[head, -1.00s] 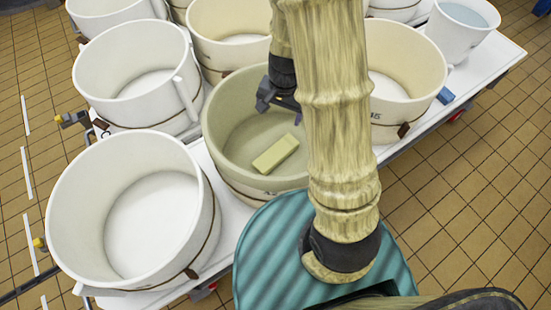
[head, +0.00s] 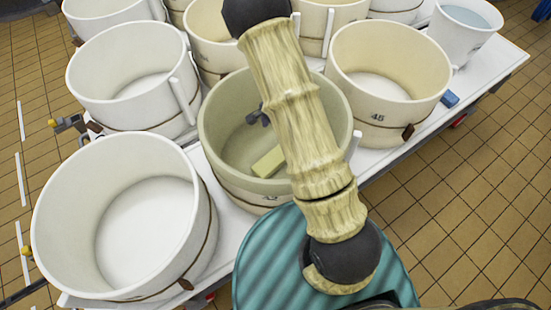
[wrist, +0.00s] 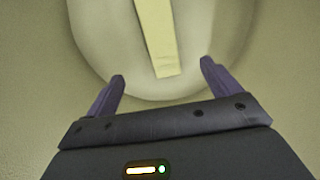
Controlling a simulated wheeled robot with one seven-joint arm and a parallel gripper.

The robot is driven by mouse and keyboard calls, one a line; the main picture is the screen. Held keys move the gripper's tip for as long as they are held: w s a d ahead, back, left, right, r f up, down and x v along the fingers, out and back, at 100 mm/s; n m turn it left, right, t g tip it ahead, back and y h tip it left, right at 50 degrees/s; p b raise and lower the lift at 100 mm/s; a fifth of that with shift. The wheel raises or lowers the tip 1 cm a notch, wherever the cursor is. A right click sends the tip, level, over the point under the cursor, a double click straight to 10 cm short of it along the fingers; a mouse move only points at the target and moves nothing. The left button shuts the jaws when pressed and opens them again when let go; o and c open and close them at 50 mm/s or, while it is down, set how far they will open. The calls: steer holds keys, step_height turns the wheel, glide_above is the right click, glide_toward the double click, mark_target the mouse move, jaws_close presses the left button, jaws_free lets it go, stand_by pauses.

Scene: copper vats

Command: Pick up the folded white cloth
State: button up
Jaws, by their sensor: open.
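The folded cloth (head: 268,162) looks pale yellow and block-like. It lies on the floor of the greenish-cream vat (head: 222,122) in the middle of the head view, partly hidden by my arm. My gripper (head: 258,115) shows small and dark inside that vat, above the cloth and mostly hidden behind my arm. In the wrist view the cloth (wrist: 158,35) runs lengthwise from the top edge, its near end between and just ahead of the fingertips. My gripper (wrist: 162,70) is open there, with nothing between its fingers.
The vat's wall surrounds my gripper closely. A white vat (head: 60,220) stands at front left, another (head: 85,75) behind it, and a cream vat (head: 425,75) marked 45 to the right. A blue block (head: 449,98) lies on the white cart. Tiled floor is open at right.

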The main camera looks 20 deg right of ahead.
steer(key=b, duration=0.1)
glide_above(276, 157)
steer(key=f, duration=1)
steer(key=shift+d, duration=0.2)
steer(key=shift+a, duration=0.1)
steer(key=shift+f, duration=0.2)
step_height(276, 157, down, 5)
steer(key=shift+w+a+r, duration=0.1)
steer(key=shift+a, duration=0.05)
